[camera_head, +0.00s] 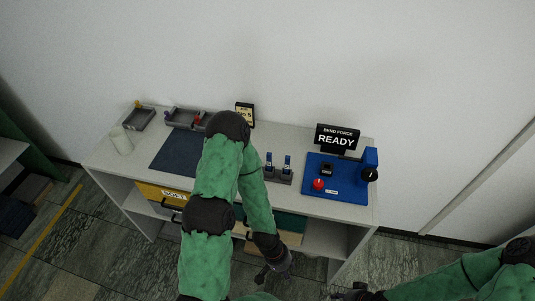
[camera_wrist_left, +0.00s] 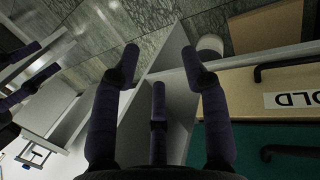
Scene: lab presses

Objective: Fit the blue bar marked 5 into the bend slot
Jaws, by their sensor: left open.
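Two blue bars, one at the left (camera_head: 269,160) and one at the right (camera_head: 287,163), stand upright in a small grey rack on the bench. I cannot read their marks. The blue press (camera_head: 346,190) stands to their right; a small black block (camera_head: 327,170) is on it, and I cannot make out the bend slot clearly. My left gripper (camera_head: 270,270) is below the bench top, in front of the shelves, away from the bars. In the left wrist view (camera_wrist_left: 162,70) its fingers are spread and empty. My right gripper (camera_head: 352,292) is partly visible at the bottom edge.
A sign (camera_head: 337,138) reads "BEND FORCE READY" behind the press, which has a red button (camera_head: 319,184). A dark mat (camera_head: 176,150), grey trays (camera_head: 186,119) and a pale cup (camera_head: 121,141) are at left. A yellow drawer (camera_head: 150,190) is below; my left arm covers the bench's middle.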

